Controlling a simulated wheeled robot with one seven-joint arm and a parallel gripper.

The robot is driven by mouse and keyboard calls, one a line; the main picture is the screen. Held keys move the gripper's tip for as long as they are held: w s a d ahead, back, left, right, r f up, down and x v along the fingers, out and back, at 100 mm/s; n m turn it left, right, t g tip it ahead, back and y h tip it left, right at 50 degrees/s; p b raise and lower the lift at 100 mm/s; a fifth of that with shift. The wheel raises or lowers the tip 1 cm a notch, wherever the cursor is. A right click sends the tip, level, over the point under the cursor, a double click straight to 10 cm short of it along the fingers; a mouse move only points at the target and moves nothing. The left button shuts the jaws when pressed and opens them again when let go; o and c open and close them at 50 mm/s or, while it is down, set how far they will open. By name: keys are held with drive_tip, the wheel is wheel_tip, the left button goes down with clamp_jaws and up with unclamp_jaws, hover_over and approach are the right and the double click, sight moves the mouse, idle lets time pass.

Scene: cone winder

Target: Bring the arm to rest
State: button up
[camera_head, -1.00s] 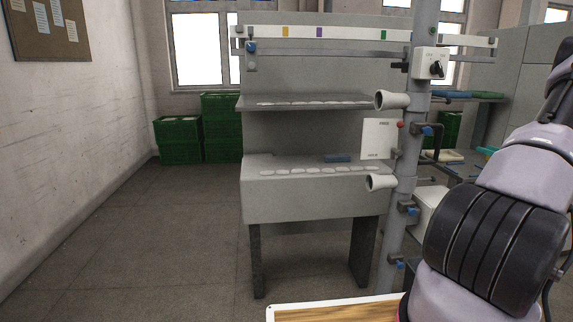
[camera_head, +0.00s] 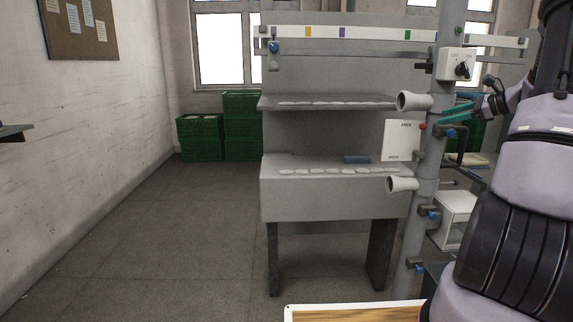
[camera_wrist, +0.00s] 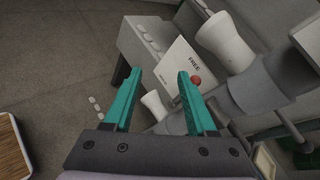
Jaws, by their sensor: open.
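My gripper (camera_wrist: 155,92) is open in the wrist view, with two teal fingers apart and nothing between them but background. The fingers point toward the white card marked FREE (camera_wrist: 185,68) with a red knob beside it. In the head view my gripper (camera_head: 468,112) shows at the right, beside the grey post (camera_head: 425,150) and partly behind it. Whether it touches the post cannot be told. My arm fills the right edge of the head view.
Two white cones (camera_head: 414,102) stick out from the post near the gripper, with a switch box (camera_head: 456,64) above. A grey shelf unit (camera_head: 335,195) stands left of the post. A wood-topped surface (camera_head: 355,312) lies at the bottom. The floor at left is clear.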

drive_tip(key=s+a+r+n+g+h, duration=0.1)
drive_tip(key=s+a+r+n+g, duration=0.15)
drive_tip(key=s+a+n, duration=0.6)
drive_tip(key=s+a+r+n+g+h, duration=0.15)
drive_tip(key=s+a+r, duration=0.3)
drive_tip(key=a, duration=0.85)
drive_tip(key=s+a+n+h, duration=0.2)
drive_tip(key=s+a+n, duration=0.1)
drive_tip(key=s, duration=0.6)
drive_tip(key=s+a+n+t+h, duration=0.1)
drive_tip(key=s+a+n+h, duration=0.1)
drive_tip(key=s+n, duration=0.4)
drive_tip(key=s+a, duration=0.1)
drive_tip(key=s, duration=0.2)
